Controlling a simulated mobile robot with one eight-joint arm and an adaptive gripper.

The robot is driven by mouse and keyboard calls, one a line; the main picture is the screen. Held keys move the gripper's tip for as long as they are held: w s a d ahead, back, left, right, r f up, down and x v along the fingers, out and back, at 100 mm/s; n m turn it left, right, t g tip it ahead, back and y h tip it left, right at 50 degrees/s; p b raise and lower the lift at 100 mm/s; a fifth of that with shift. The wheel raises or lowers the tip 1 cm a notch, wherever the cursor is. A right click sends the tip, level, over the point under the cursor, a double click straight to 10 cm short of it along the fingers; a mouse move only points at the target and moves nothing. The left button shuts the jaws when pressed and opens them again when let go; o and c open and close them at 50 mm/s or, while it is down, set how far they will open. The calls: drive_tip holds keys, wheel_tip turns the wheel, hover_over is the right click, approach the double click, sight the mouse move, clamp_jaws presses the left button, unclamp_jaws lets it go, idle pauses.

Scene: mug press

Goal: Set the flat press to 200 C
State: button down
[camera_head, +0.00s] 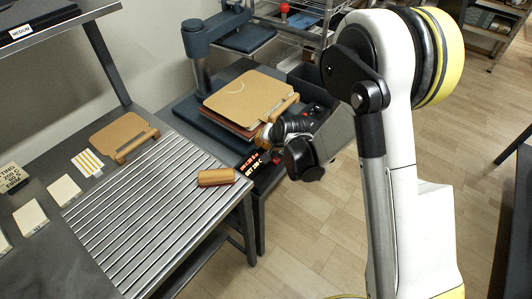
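The flat press (201,112) stands behind the slatted table, with a dark post, a swung-aside upper plate (250,36) and a dark lower bed. Tan sheets or boards (247,97) lie on the bed. Its control panel sits at the front right corner, with small lit red characters (252,163) too small to read for sure. My arm reaches in from the right. My gripper (266,140) is low over the panel side, next to the sheets' front edge. The arm and gripper hide part of the panel. Whether the fingers are open or touch anything is not clear.
A brown roll (217,177) lies on the slatted table (150,215). A tan board with a handle (120,132), a striped card (88,163) and several pale cards lie left. A card (13,179) seems to read 200 C, 60, FIRM. A wire rack stands behind.

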drive_tip(key=shift+r+p, duration=0.95)
drive_tip(key=shift+r, duration=0.95)
idle(1.2)
